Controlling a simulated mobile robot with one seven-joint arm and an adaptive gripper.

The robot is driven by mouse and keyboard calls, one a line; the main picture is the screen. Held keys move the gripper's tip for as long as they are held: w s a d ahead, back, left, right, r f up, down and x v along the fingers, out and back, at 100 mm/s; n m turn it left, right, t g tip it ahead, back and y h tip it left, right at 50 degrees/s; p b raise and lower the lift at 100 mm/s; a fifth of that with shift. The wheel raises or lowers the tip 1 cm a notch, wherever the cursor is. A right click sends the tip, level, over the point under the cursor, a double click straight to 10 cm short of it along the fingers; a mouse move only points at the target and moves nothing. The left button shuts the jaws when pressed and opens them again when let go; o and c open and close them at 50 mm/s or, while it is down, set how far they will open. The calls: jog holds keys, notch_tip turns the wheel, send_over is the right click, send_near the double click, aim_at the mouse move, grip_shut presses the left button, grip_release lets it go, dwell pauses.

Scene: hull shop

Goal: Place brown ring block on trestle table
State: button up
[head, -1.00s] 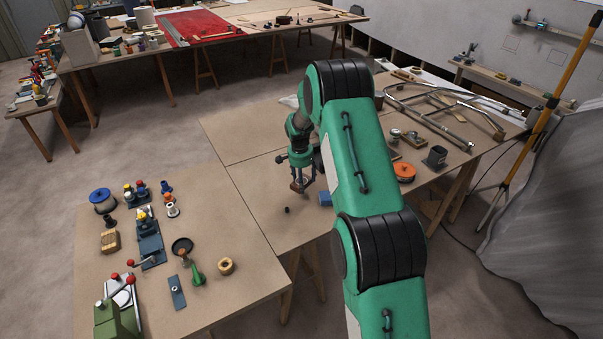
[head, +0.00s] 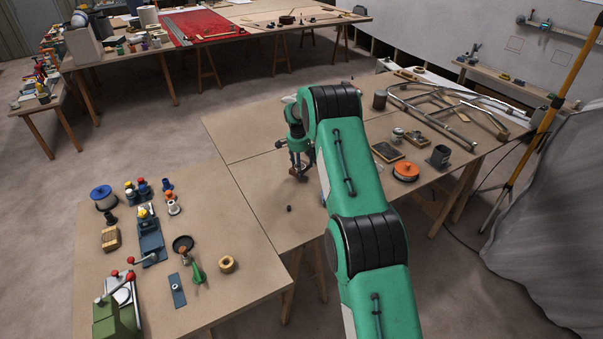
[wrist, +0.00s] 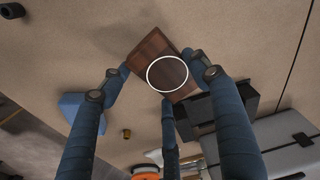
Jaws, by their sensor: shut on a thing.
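The brown ring block (wrist: 148,50), a dark wooden block with a white ring on its face, is between the fingers of my gripper (wrist: 160,78) in the wrist view. The fingers are shut on it. In the head view my gripper (head: 299,168) points down with the block low over the trestle table (head: 240,135), left of my arm. I cannot tell whether the block touches the tabletop. My arm hides part of the table.
A blue block (wrist: 78,106) and a black box (wrist: 228,104) lie near the gripper. A small dark cylinder (head: 289,208) stands in front. An orange spool (head: 405,172), a grey cup (head: 439,156) and a tubular frame (head: 450,108) are to the right. The table's left part is clear.

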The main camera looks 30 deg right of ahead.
jog(key=shift+f+b, duration=0.5)
jog(key=shift+f, duration=1.2)
jog(key=shift+f, duration=0.1)
jog(key=o, duration=1.2)
jog(key=r+p, duration=0.1)
jog(key=r, duration=0.3)
jog(key=a+r, duration=0.1)
jog(key=r, duration=0.3)
jog(key=r+p, duration=0.1)
jog(key=r, duration=0.3)
jog(key=shift+s+a+p, duration=0.15)
jog(key=shift+s+p, duration=0.15)
